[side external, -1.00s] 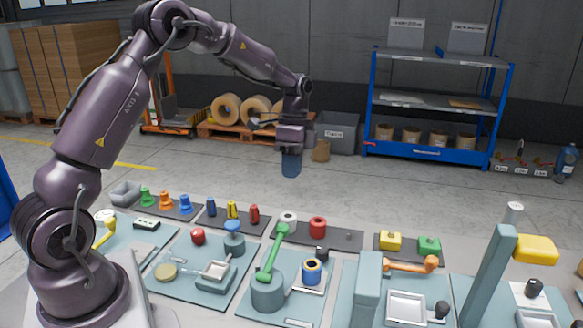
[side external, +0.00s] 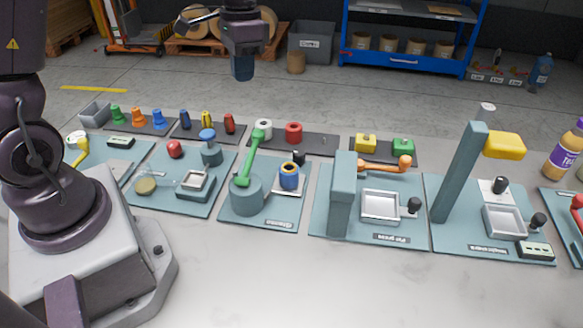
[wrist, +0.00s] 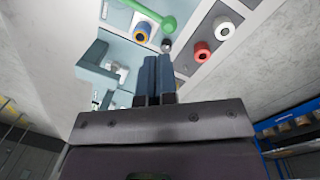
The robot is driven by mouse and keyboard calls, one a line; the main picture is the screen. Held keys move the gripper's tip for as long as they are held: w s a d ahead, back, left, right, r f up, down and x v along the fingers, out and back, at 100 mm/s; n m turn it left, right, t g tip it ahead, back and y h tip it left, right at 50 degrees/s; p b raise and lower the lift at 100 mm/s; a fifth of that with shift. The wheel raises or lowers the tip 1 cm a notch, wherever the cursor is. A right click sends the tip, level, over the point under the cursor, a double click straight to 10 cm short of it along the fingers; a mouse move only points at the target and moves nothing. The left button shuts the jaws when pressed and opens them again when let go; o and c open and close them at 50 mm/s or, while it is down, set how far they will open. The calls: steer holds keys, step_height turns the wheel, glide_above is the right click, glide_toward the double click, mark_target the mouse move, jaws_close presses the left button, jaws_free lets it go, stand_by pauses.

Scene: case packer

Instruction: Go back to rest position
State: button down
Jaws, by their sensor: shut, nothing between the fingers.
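My gripper (side external: 242,68) hangs in the air with its dark blue fingers pointing down, above and behind the row of stations. In the wrist view its two fingers (wrist: 156,76) lie close together with nothing held between them. Nothing touches the gripper.
Below is a station with a green lever (side external: 249,158) and a blue ring with a yellow inside (side external: 289,176). A white roll (side external: 263,130) and a red roll (side external: 293,133) stand on a dark strip. A press with an orange handle (side external: 385,163) and a tall post with a yellow head (side external: 503,145) stand right. Air around the gripper is clear.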

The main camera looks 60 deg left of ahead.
steer(key=s+d+r+n+t, duration=0.1)
steer(key=s+d+r+t, duration=0.2)
steer(key=s, duration=0.5)
steer(key=s+d+r+t, duration=0.3)
steer(key=s+d+r, duration=0.3)
steer(key=s+r, duration=0.1)
steer(key=shift+s+d+r+n+t+y, duration=0.2)
steer(key=shift+s+r+n+t+y, duration=0.15)
steer(key=shift+n+t+y, duration=0.05)
stand_by(0.7)
